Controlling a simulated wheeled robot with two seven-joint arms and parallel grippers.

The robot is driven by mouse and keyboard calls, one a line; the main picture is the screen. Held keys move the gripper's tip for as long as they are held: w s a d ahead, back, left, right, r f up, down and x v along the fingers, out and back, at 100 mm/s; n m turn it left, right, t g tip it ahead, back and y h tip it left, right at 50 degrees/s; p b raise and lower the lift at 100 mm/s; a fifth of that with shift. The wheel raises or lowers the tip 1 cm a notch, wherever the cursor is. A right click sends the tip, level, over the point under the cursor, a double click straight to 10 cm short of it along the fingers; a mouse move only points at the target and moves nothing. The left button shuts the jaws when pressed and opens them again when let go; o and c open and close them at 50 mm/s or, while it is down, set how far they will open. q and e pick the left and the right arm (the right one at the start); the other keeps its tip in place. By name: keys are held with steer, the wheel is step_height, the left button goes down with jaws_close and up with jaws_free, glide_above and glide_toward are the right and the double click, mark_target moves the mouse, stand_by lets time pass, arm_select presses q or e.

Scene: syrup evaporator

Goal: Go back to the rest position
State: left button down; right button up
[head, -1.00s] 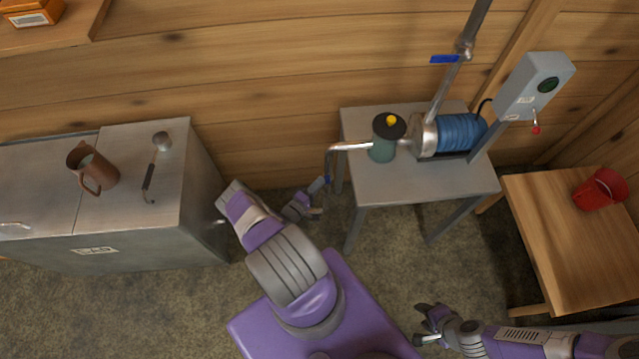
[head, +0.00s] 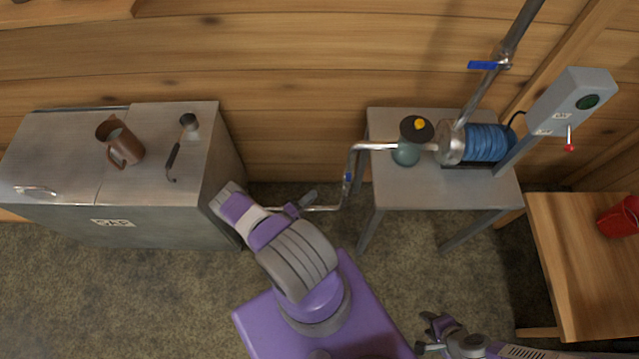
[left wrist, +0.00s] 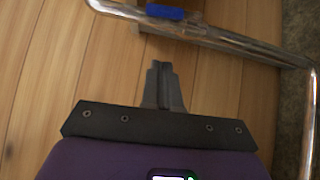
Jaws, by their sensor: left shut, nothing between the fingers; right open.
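My left gripper shows in the left wrist view (left wrist: 163,85), with its two grey fingers together and nothing between them. It points toward wooden planks, just short of a shiny metal pipe (left wrist: 235,40) with a blue valve handle (left wrist: 165,12). In the head view the left gripper is mostly hidden behind my purple forearm, near the low end of the pipe (head: 352,165); whether they touch I cannot tell. My right gripper (head: 422,334) is open and empty at the bottom edge, above the floor.
A metal cabinet (head: 150,225) with a brown jug (head: 122,143) and a ladle (head: 173,158) stands left of my left arm. A grey table (head: 440,195) carries a pump with a blue motor (head: 487,143). A wooden table (head: 575,270) with a red bucket (head: 622,216) is at right.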

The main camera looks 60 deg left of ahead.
arm_select(q)
steer(key=shift+s+d, duration=0.15)
steer(key=shift+s, duration=0.35)
steer(key=w+d+r+m+g+h, duration=0.1)
steer(key=w+d+m+g+h, duration=0.3)
steer(key=d+h, duration=0.55)
steer(key=w+d+r+m+g+h, duration=0.25)
steer(key=w+d+h, duration=0.35)
steer(key=d, duration=0.6)
steer(key=s+d+r+m+g+y, duration=0.1)
steer(key=s+d+m+g, duration=0.2)
steer(key=d+g, duration=0.25)
steer(key=s+d+r+m+g, duration=0.1)
steer(key=s+d+m+g, duration=0.3)
steer(key=g, duration=0.3)
steer(key=w+d+r+m+y, duration=0.1)
steer(key=d+r+m+y, duration=0.1)
steer(key=r+y, duration=0.1)
steer(key=w+d+r+m+t+y, duration=0.1)
steer(key=w+d+r+m+y, duration=0.1)
steer(key=r, duration=0.3)
steer(key=shift+d+r+m+t+y, duration=0.15)
steer(key=shift+r+m+t+y, duration=0.15)
steer(key=shift+m+y, duration=0.2)
